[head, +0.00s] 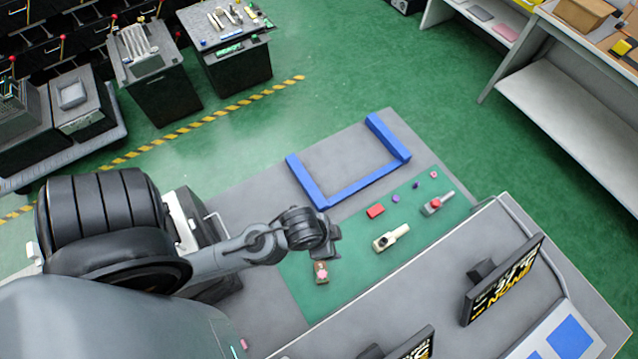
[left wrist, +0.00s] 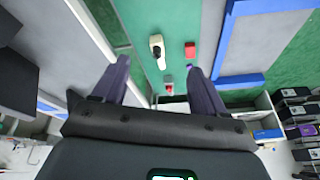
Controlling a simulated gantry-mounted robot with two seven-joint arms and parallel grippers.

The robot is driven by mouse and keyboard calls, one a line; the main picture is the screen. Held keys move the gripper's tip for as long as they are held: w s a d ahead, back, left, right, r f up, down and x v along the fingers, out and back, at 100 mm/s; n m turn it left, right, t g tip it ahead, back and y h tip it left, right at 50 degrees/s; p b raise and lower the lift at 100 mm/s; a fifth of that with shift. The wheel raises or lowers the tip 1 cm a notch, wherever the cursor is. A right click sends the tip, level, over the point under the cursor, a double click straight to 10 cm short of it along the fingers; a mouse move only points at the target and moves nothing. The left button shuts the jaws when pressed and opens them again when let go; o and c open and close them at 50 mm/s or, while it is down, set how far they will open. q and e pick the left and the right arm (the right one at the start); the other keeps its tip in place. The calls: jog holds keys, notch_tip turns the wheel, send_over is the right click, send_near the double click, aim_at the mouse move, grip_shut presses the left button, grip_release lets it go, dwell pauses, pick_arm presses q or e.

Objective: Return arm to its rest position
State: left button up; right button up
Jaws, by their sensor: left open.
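My left gripper (head: 325,245) is above the left part of the green mat (head: 300,285). In the left wrist view its two dark fingers (left wrist: 158,66) are spread apart, with nothing held between them. A small tan lever fixture with a pink part (head: 321,271) sits just below the gripper in the head view, apart from it. A cream lever fixture (head: 390,238) stands mid-mat and also shows in the left wrist view (left wrist: 157,48). A grey and red lever fixture (head: 437,203) is farther right. My right gripper is not in view.
A red block (head: 376,211) and small purple pieces (head: 396,198) lie on the mat. A blue U-shaped frame (head: 350,192) lies on the grey table behind it. Monitors (head: 502,280) stand at the front right. A white shelf (head: 570,120) is at right.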

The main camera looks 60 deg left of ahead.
pick_arm(q)
jog(key=s+a+r+n, duration=0.2)
jog(key=shift+r, duration=0.3)
notch_tip(320, 180, up, 22)
jog(key=p, duration=2.1)
jog(key=shift+f+p, duration=0.15)
jog(key=shift+p, duration=0.15)
